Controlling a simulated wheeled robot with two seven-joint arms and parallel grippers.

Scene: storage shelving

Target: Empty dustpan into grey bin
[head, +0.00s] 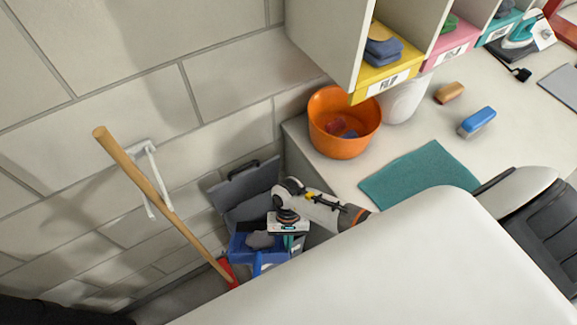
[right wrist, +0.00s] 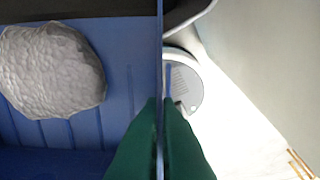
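The blue dustpan (head: 240,254) is in the head view at the lower middle, with a grey lump of dust (head: 260,240) lying in it. The dustpan fills the left of the right wrist view (right wrist: 60,135), with the lump (right wrist: 52,70) inside. My right gripper (head: 293,241) has its green fingers (right wrist: 161,108) closed on the dustpan's thin side wall. The grey bin's raised lid (head: 243,190) stands behind the dustpan against the wall. The bin's body is mostly hidden, so I cannot tell how far the dustpan is over its opening. My left gripper is not in view.
A wooden-handled broom (head: 150,190) hangs on a white wall bracket (head: 150,165), left of the dustpan. The counter on the right holds an orange bucket (head: 340,143), a teal cloth (head: 420,176) and a blue brush (head: 478,121). Shelf cubbies with coloured boxes (head: 385,85) stand above.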

